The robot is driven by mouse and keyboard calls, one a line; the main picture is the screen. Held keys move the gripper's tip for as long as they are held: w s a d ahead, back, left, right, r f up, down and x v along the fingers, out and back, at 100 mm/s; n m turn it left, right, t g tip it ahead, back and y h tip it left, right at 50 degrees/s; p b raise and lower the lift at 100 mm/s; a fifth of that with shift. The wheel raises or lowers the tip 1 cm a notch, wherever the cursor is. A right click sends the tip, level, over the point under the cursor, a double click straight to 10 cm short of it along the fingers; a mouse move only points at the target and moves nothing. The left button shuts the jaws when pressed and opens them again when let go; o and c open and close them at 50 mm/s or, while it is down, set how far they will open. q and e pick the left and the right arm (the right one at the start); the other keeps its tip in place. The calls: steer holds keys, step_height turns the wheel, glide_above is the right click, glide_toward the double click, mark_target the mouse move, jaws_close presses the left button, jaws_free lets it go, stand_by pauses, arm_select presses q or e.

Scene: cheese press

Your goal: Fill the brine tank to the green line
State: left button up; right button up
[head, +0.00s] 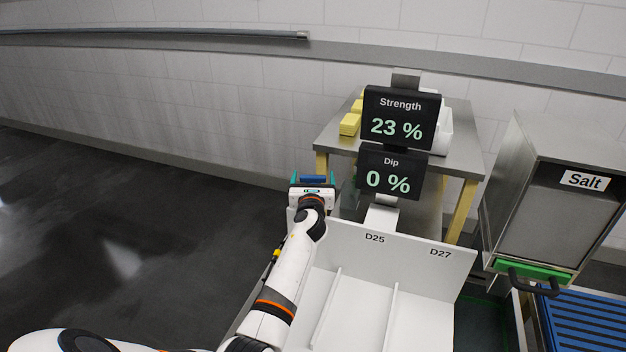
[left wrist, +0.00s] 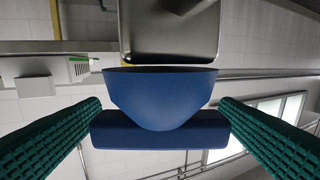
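A white open tank (head: 458,263) with upright dividers and the labels D25 and D27 stands in the lower middle of the head view. I see no green line or water level on it. Displays behind it read Strength 23 % (head: 400,118) and Dip 0 % (head: 390,172). My left gripper (head: 313,183) is just beyond the tank's far left side. My right gripper is not in view.
A steel salt hopper (head: 535,205) with a green front strip and black handle stands at the right. A blue slatted surface (head: 590,325) lies below it. A steel table (head: 458,120) with yellow blocks (head: 349,124) stands behind the displays. Dark floor at the left is clear.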

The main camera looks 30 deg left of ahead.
arm_select(q)
steer(key=c, duration=0.8)
steer(key=m+h+p, duration=0.1)
steer(key=p, duration=0.1)
steer(key=m+t+h+p, duration=0.1)
steer(key=p, duration=0.1)
steer(key=shift+a+r+h, duration=0.15)
steer(key=shift+r+h, duration=0.2)
steer(key=shift+h, duration=0.05)
steer(key=shift+c, duration=0.2)
steer(key=shift+f+m+t+h, duration=0.15)
steer(key=shift+m+t+h, duration=0.35)
steer(key=shift+h, duration=0.1)
steer(key=shift+f+m+h, duration=0.2)
steer(key=shift+m+h, duration=0.3)
steer(key=shift+h, duration=0.3)
steer(key=shift+d, duration=0.2)
steer(key=o, duration=1)
